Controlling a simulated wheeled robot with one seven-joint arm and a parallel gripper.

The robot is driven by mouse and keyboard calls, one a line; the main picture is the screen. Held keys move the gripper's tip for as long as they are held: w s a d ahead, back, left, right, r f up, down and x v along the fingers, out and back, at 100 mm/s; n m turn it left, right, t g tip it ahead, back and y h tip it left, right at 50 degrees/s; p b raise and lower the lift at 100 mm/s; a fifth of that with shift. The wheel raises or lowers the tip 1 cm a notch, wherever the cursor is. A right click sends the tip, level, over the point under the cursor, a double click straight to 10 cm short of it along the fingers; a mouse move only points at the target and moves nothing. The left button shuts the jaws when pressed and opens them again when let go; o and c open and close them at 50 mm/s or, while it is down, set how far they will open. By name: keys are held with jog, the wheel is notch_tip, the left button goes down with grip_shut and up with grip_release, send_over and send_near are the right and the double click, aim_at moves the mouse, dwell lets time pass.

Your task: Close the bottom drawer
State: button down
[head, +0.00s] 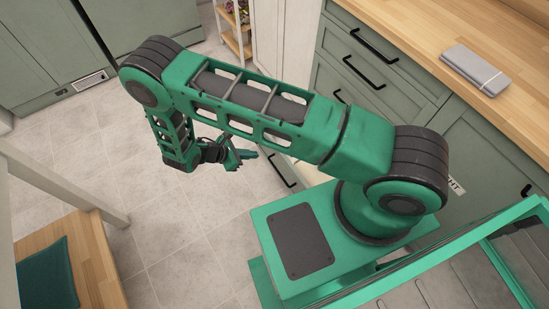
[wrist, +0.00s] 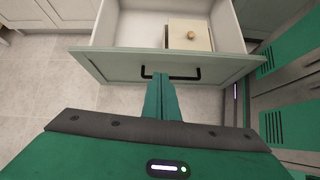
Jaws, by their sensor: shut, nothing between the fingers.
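The bottom drawer stands pulled open in the wrist view, with a pale green front (wrist: 110,66), a white interior and a black bar handle (wrist: 185,75). In the head view, part of the drawer (head: 309,173) shows behind my arm; the rest is hidden. My gripper (wrist: 161,76) is shut and empty, its green fingertips over the drawer front, just left of the handle's middle. I cannot tell whether they touch it. In the head view, my gripper (head: 243,157) is low above the floor, left of the drawer.
A small wooden box with a round knob (wrist: 190,35) lies inside the drawer. A wooden bench (head: 85,265) stands lower left. The tiled floor (head: 160,220) between is clear.

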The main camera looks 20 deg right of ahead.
notch_tip(320, 180, down, 3)
jog(key=s+n, duration=0.1)
send_near(282, 157)
notch_tip(282, 157, down, 4)
jog(key=d, duration=0.3)
jog(key=shift+w+d+f+t, duration=0.2)
jog(key=shift+d+t, duration=0.1)
jog(key=shift+d, duration=0.15)
